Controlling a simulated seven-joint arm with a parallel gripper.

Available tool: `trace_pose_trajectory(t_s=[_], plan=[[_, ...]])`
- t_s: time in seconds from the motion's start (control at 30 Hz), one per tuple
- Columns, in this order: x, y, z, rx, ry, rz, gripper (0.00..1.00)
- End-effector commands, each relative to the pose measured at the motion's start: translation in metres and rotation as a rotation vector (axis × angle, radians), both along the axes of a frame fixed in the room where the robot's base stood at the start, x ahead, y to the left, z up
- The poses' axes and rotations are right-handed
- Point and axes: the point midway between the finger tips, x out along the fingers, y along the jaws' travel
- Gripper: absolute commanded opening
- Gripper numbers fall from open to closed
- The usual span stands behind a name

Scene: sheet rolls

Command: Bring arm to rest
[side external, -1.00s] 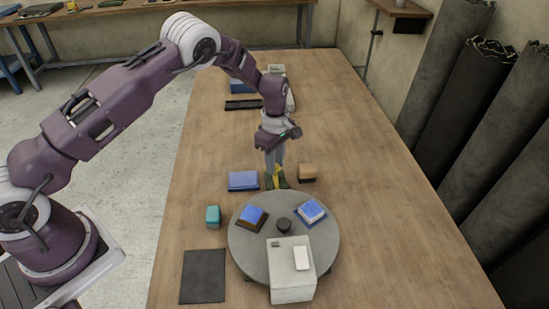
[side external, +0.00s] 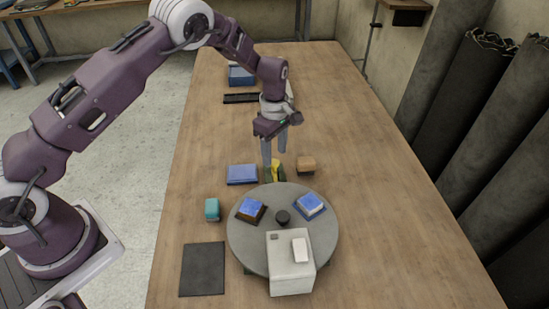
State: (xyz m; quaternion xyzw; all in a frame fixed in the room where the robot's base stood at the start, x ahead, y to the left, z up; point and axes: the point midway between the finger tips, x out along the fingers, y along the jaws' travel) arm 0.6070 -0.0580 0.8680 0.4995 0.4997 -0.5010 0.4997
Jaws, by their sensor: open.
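My gripper (side external: 274,150) hangs above the wooden table (side external: 390,220), pointing down, with its two grey fingers apart and nothing visible between them. A small yellow and dark green object (side external: 275,172) stands just below and behind the fingertips, at the back edge of the round grey turntable (side external: 255,243). Whether the fingertips touch it cannot be told from this angle.
The turntable carries two blue-topped blocks (side external: 251,209) (side external: 310,205), a black knob (side external: 283,217) and a white box (side external: 290,273). Around it lie a blue box (side external: 242,174), a tan block (side external: 306,165), a teal block (side external: 212,209) and a dark mat (side external: 203,268). The table's right side is clear.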

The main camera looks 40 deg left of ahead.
Motion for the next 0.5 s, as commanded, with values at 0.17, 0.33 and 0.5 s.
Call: trace_pose_trajectory(t_s=[0.17,0.33,0.5], plan=[[0.000,0.000,0.032,0.000,-0.002,0.000,0.49],[0.000,0.000,0.041,0.000,0.001,0.000,0.49],[0.000,0.000,0.040,0.000,0.001,0.000,0.49]])
